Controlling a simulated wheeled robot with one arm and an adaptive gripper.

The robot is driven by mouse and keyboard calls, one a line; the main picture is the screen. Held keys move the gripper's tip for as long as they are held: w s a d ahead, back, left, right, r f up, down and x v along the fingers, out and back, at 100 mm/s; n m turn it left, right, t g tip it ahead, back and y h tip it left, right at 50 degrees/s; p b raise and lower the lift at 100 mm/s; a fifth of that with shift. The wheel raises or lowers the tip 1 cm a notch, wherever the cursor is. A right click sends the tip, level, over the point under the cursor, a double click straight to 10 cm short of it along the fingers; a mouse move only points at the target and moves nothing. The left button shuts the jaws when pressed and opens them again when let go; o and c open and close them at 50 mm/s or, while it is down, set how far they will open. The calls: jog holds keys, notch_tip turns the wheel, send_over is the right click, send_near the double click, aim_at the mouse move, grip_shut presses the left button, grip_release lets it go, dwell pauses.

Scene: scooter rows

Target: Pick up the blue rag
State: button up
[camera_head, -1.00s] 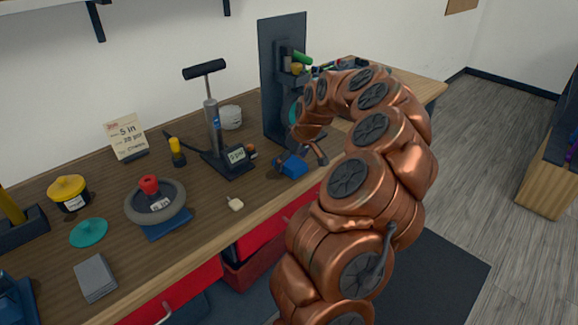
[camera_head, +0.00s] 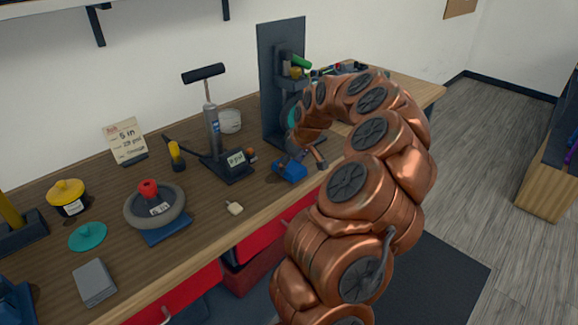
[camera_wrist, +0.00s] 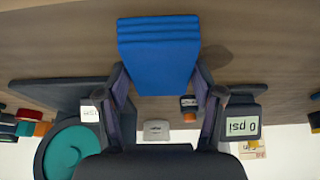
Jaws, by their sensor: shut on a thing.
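The blue rag (camera_head: 289,171) is a folded, layered block near the front edge of the wooden workbench, right of the pump. In the wrist view the rag (camera_wrist: 158,50) sits between the two dark fingers of my gripper (camera_wrist: 158,88), which press on its sides. In the head view my gripper (camera_head: 291,157) reaches down to the rag and is partly hidden by my copper arm. I cannot tell whether the rag touches the bench or is slightly above it.
A black-handled pump (camera_head: 212,135) with a gauge stands left of the rag. A dark upright stand (camera_head: 281,85) is behind it. A small pale tag (camera_head: 234,208) and a grey wheel (camera_head: 155,209) lie to the left. Bare bench lies between tag and rag.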

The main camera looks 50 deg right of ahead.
aim_at(290, 165)
jog(key=shift+r, duration=0.2)
jog(key=shift+r+p, duration=0.15)
jog(key=shift+p, duration=0.3)
jog(key=shift+r+b, duration=0.75)
jog(key=shift+r, duration=0.85)
jog(key=s+a+b, duration=0.1)
jog(key=s+a, duration=0.1)
jog(key=a, duration=0.2)
jog(key=s+a+r+b, duration=0.1)
jog(key=s+a, duration=0.2)
jog(key=a, duration=0.2)
jog(key=s+a+b, duration=0.2)
jog(key=a, duration=0.3)
jog(key=shift+s+r, duration=0.3)
